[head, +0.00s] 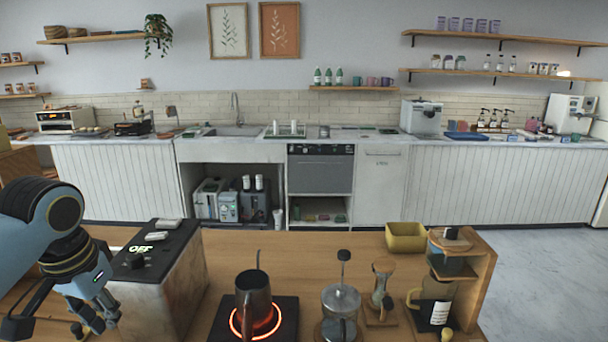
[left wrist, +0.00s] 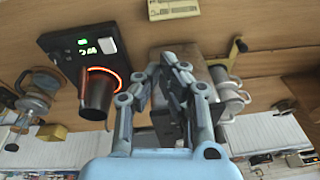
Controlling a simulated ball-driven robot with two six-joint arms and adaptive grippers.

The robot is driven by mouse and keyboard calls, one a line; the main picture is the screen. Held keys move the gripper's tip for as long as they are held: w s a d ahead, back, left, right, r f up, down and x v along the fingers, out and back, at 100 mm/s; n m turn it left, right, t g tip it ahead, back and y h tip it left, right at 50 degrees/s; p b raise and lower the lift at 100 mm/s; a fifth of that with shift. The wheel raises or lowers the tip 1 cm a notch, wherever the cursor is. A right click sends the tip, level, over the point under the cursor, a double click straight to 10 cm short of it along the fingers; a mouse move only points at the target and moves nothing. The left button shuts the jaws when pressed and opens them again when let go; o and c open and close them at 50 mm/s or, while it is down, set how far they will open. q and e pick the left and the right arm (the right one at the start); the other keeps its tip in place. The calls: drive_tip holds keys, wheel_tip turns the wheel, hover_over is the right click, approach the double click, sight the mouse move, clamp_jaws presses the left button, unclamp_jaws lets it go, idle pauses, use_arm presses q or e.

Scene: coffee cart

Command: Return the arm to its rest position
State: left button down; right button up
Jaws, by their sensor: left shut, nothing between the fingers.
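My left arm (head: 45,220) comes in from the left of the head view, and its gripper (head: 97,312) hangs beside the left face of the metal box with the "OFF" display (head: 165,285). The gripper is shut with nothing in it. In the left wrist view, the shut fingers (left wrist: 172,68) show in front of the brown box, which they partly hide. I cannot tell whether the fingers touch the box. My right gripper is in neither view.
The wooden top behind the kettle is clear.

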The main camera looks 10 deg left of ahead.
use_arm(q)
drive_tip(key=s+d+t, duration=0.1)
drive_tip(key=s+d, duration=0.3)
drive_tip(key=s, duration=0.6)
drive_tip(key=s+d+t, duration=0.1)
drive_tip(key=s+d, duration=0.4)
drive_tip(key=s, duration=0.5)
wheel_tip(320, 180, down, 41)
drive_tip(key=s+a+g+b, duration=0.2)
drive_tip(key=a+b, duration=0.1)
drive_tip(key=b, duration=1.1)
drive_tip(key=s+f+b, duration=0.5)
drive_tip(key=s+f, duration=0.4)
drive_tip(key=f, duration=0.4)
drive_tip(key=s+f+g+b, duration=0.1)
drive_tip(key=s+f+b, duration=0.4)
drive_tip(key=s+f, duration=0.4)
wheel_tip(320, 180, down, 4)
drive_tip(key=shift+a+r, duration=0.1)
drive_tip(key=shift+a, duration=0.3)
